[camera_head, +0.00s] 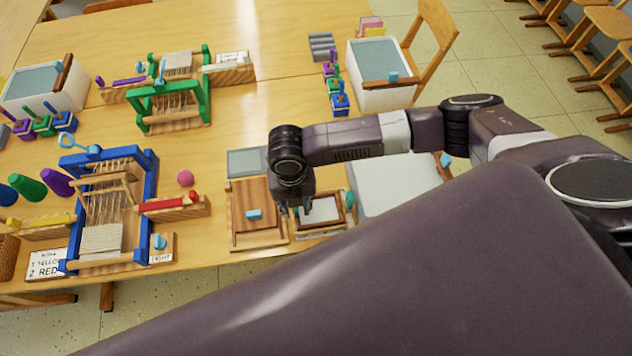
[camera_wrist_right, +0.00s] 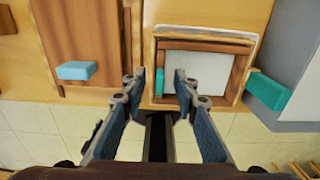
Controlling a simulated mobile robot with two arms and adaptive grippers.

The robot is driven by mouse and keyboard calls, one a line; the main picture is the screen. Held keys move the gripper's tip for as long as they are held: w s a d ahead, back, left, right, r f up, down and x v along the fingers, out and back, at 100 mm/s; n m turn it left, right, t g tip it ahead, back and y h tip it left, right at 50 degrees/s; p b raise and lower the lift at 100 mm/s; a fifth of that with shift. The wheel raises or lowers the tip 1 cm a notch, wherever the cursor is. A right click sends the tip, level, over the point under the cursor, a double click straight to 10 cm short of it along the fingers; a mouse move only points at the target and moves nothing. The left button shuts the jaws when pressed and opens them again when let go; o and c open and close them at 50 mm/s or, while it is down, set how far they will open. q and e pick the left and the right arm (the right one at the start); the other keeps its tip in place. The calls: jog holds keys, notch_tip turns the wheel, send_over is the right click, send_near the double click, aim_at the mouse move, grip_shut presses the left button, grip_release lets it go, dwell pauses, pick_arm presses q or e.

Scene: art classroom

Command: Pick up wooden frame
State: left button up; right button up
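The small wooden frame (camera_head: 320,229) lies at the table's front edge, with a pale flat panel inside it. In the right wrist view the frame (camera_wrist_right: 205,46) is just ahead, with a teal piece on its left side. My right gripper (camera_head: 294,207) is above the frame's left part. It also shows in the right wrist view (camera_wrist_right: 160,84), with fingers spread and nothing gripped. The frame's left side lies between the fingertips, and the right finger overlaps the panel. I cannot tell the height gap. My left gripper is not in view.
Left of the frame is a wooden board (camera_head: 249,190) with a blue handle. Right of it is a grey-topped tub (camera_head: 395,186). A blue loom (camera_head: 149,190) and a green loom (camera_head: 142,106) stand to the left. Clear tabletop (camera_head: 260,110) lies behind.

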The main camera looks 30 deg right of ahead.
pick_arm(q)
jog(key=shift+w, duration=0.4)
pick_arm(e)
jog(key=shift+f, duration=0.1)
jog(key=shift+c, duration=0.6)
grip_shut()
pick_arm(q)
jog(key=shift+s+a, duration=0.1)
pick_arm(e)
jog(key=shift+w+r, duration=0.1)
jog(key=shift+r, duration=0.6)
pick_arm(q)
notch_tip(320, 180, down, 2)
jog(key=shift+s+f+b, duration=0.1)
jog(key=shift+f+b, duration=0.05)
jog(key=shift+b, duration=1.05)
pick_arm(e)
notch_tip(320, 180, up, 19)
jog(key=shift+f, duration=0.15)
